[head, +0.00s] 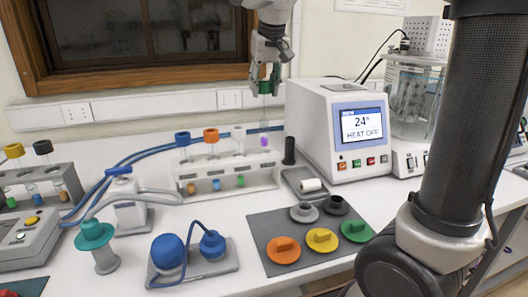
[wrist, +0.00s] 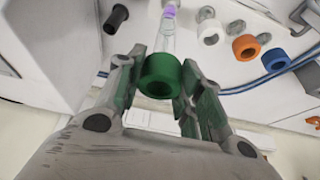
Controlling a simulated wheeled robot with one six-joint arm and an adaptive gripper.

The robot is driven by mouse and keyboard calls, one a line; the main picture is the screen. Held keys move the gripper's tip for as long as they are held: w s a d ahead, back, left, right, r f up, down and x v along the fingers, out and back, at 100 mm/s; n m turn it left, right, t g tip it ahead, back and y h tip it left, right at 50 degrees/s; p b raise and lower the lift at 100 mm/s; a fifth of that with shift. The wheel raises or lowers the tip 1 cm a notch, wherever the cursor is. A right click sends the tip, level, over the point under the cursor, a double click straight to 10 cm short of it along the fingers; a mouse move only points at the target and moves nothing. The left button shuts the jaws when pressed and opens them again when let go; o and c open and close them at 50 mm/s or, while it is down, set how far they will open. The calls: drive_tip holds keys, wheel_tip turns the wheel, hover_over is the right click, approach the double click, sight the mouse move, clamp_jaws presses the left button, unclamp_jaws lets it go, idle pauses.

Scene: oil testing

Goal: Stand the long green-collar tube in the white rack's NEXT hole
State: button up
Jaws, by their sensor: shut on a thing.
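My gripper (head: 267,88) is shut on the long green-collar tube, whose green collar (wrist: 160,76) sits between the two fingers in the wrist view. The tube (head: 264,130) hangs about upright, with clear glass and purple contents low down. The white rack (head: 228,177) stands on the bench below. Its blue-collar (head: 182,139), orange-collar (head: 211,135) and white-collar (head: 238,133) tubes stand in a row. The held tube is right of the white-collar one, and its lower end appears above the rack's right part. The hole under it cannot be made out.
A black cylinder (head: 289,151) stands just right of the rack. The white heater box (head: 336,128) with a screen is further right. A grey mat (head: 305,243) with coloured caps lies in front. Blue hoses run behind the rack.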

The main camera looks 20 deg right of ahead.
sight(264, 127)
drive_tip(key=shift+f, duration=0.1)
idle(0.6)
drive_tip(key=shift+f, duration=1.4)
drive_tip(key=shift+f, duration=2)
drive_tip(key=shift+f, duration=2.65)
drive_tip(key=o, duration=1.3)
